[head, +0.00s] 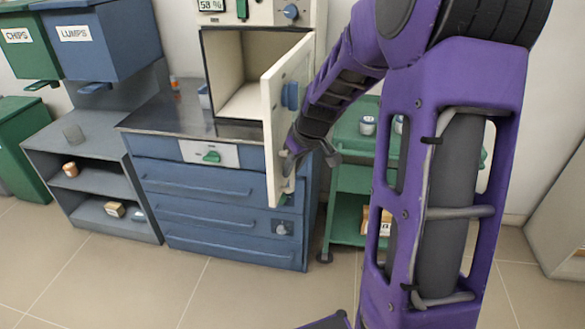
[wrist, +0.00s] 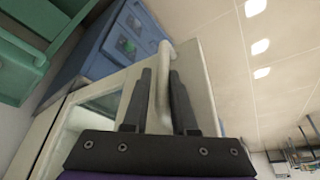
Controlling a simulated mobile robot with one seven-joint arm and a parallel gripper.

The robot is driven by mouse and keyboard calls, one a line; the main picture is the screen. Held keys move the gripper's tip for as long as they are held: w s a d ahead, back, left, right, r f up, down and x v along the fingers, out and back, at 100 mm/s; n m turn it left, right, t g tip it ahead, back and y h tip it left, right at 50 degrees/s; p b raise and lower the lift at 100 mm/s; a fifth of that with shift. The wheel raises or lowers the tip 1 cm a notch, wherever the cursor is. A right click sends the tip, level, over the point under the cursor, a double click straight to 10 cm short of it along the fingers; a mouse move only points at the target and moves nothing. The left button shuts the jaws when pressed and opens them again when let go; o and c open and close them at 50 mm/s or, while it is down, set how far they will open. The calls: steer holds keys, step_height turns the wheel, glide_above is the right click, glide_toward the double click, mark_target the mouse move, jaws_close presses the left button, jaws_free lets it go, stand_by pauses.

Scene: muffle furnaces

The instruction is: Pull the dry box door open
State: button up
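The dry box (head: 240,75) is a cream cabinet on a dark worktop, with its empty inside showing. Its door (head: 280,125) stands wide open, swung toward me, with a blue knob (head: 290,96) on its outer face. My gripper (head: 292,153) is at the lower part of the door. In the wrist view, the pale bar handle (wrist: 163,62) runs between the two dark fingers of my gripper (wrist: 161,80), which sit close on both sides of it. The exact finger contact is partly hidden in the head view by my wrist.
Blue drawers (head: 215,205) stand below the dry box. A green cart (head: 350,180) with small jars is close behind my arm on the right. Grey shelves (head: 90,165) and labelled bins (head: 100,40) are at left. The floor in front is clear.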

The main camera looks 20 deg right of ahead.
steer(key=o, duration=0.3)
steer(key=p+v, duration=0.2)
steer(key=v, duration=1.5)
steer(key=shift+r, duration=0.25)
